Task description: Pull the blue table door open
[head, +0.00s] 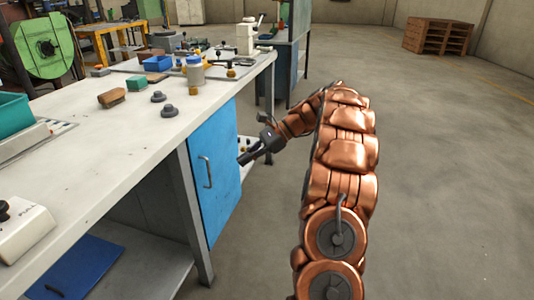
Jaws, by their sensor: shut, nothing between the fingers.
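The blue table door (215,165) is on the front of the workbench, under its top, left of centre in the head view. It looks closed. Its metal handle (206,172) is a thin vertical bar near the door's left edge. My gripper (241,161) is shut and empty. It is in front of the door's right part, to the right of the handle and apart from it. How far the fingertips are from the door's face is hard to tell.
The workbench top (110,135) holds a brush (112,98), several small weights and a blue-lidded jar (195,75). A lower shelf (140,255) is open left of the door. The floor (440,170) to the right is clear. Wooden pallets (437,37) stand far back.

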